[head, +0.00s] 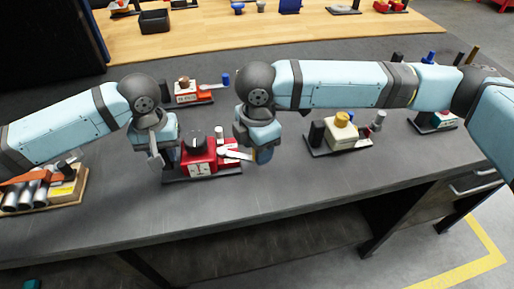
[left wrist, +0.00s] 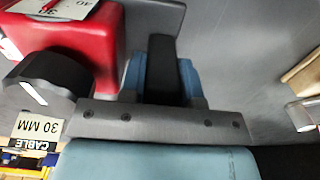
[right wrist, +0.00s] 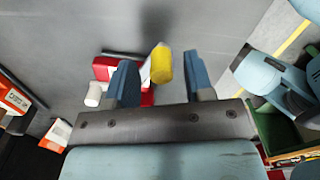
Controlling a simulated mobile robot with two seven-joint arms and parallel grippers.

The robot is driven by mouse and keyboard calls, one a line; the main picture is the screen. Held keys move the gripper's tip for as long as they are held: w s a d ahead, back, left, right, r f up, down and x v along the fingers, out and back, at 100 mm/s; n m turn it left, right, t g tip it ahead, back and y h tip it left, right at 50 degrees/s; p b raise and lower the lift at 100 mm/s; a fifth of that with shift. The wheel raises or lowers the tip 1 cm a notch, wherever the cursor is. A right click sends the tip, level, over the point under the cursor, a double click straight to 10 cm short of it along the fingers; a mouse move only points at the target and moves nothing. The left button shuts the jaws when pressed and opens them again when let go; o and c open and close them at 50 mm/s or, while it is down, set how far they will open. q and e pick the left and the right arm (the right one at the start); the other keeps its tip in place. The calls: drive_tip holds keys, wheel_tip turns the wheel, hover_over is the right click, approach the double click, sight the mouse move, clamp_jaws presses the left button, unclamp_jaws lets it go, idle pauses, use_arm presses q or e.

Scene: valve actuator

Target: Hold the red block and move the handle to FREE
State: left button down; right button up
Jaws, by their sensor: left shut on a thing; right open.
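The red block (head: 198,156) sits on a dark base plate in the middle of the bench, with a black knob on top and white labels. It also shows at the upper left of the left wrist view (left wrist: 75,40). My left gripper (head: 157,150) is at its left side, shut on a dark upright post (left wrist: 161,70) beside the block. The white handle (head: 235,154) sticks out to the right of the block. My right gripper (head: 260,154) is open at its outer end, with the yellow handle tip (right wrist: 162,63) between the fingers. FREE is not readable.
Another red fixture (head: 195,94) stands behind, and a white one with a yellow knob (head: 341,134) to the right. A box of grey cylinders (head: 35,193) is at the left. The bench (head: 265,200) is clear in front of the block.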

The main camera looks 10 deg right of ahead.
use_arm(q)
drive_tip(key=shift+f, duration=0.15)
use_arm(e)
drive_tip(key=shift+f, duration=0.5)
drive_tip(key=shift+c, duration=0.2)
clamp_jaws()
